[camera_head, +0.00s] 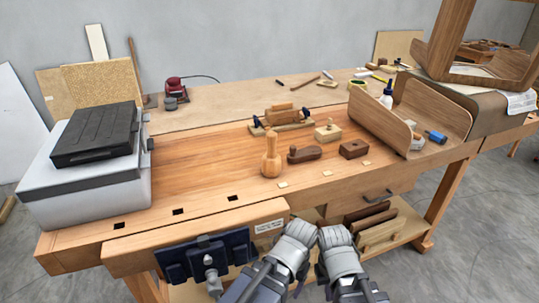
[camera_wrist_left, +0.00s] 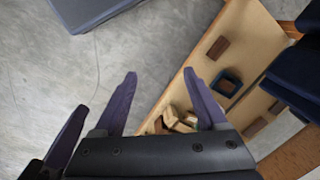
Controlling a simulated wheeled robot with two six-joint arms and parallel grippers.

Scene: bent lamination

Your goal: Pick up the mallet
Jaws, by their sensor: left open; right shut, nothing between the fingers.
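The mallet (camera_head: 270,158) is light wood and stands upright on the bench top, with a thick rounded body below and a narrower knob above. It is not seen in the left wrist view. My left gripper (camera_head: 300,232) and right gripper (camera_head: 333,238) are side by side at the bench's front edge, nearer to me than the mallet and apart from it. In the left wrist view the left gripper (camera_wrist_left: 159,76) has its two dark fingers spread with nothing between them. The right gripper is shut and empty; its fingertips are hard to make out.
A dark brown wooden plane (camera_head: 304,154) and a brown block (camera_head: 354,149) lie right of the mallet. A grey case (camera_head: 85,185) with a black box fills the bench's left end. A blue vise (camera_head: 205,258) hangs at the front. Bench top left of the mallet is clear.

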